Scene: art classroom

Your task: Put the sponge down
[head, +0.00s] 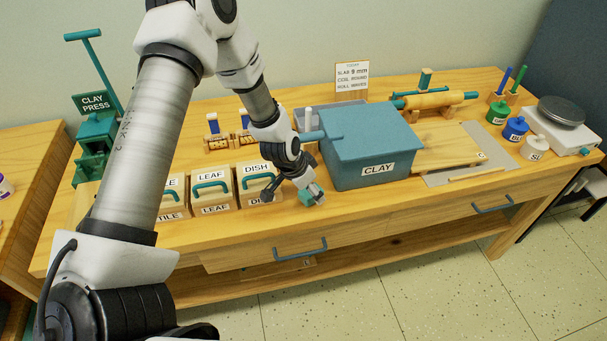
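My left gripper (291,194) hangs over the front of the wooden table, between the DISH box (251,184) and the teal CLAY bin (374,150). My own arm hides part of the table's left side. My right gripper is not in view.
Boxes labelled LEAF (212,190) and TILE stand left of the gripper. A teal clay press (96,135) is at the far left. A board (440,146), a rolling pin (434,99), jars and a scale (560,125) fill the right. The table's front strip (400,203) is clear.

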